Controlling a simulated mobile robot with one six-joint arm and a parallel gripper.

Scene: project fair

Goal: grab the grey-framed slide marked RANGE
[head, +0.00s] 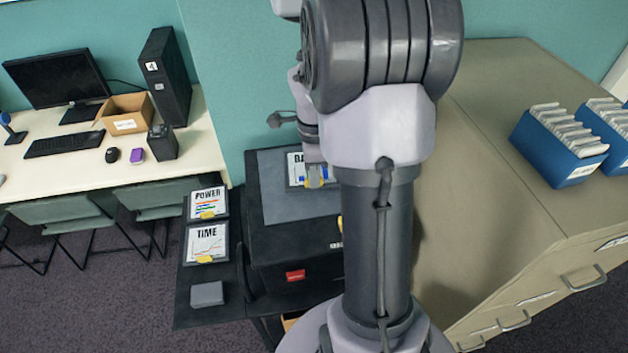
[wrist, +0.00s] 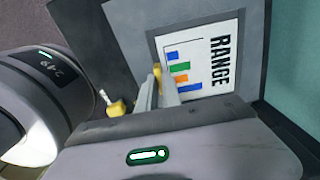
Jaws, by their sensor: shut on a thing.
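The grey-framed slide marked RANGE (wrist: 213,50) shows in the wrist view, with a bar chart on its white face. In the head view the slide (head: 295,168) is partly hidden behind my arm, over the grey top of a black unit (head: 275,206). My gripper (wrist: 160,88) is shut on the slide at its near edge, where a bit of yellow shows between the fingers. It also shows in the head view (head: 318,177). The slide appears to lie flat; I cannot tell whether it touches the surface.
Slides marked POWER (head: 208,203) and TIME (head: 206,243) lie on a black side shelf (head: 190,310) with a grey block (head: 207,294). A beige cabinet (head: 480,150) with blue bins (head: 560,150) stands right. A desk (head: 60,180) with a computer is left.

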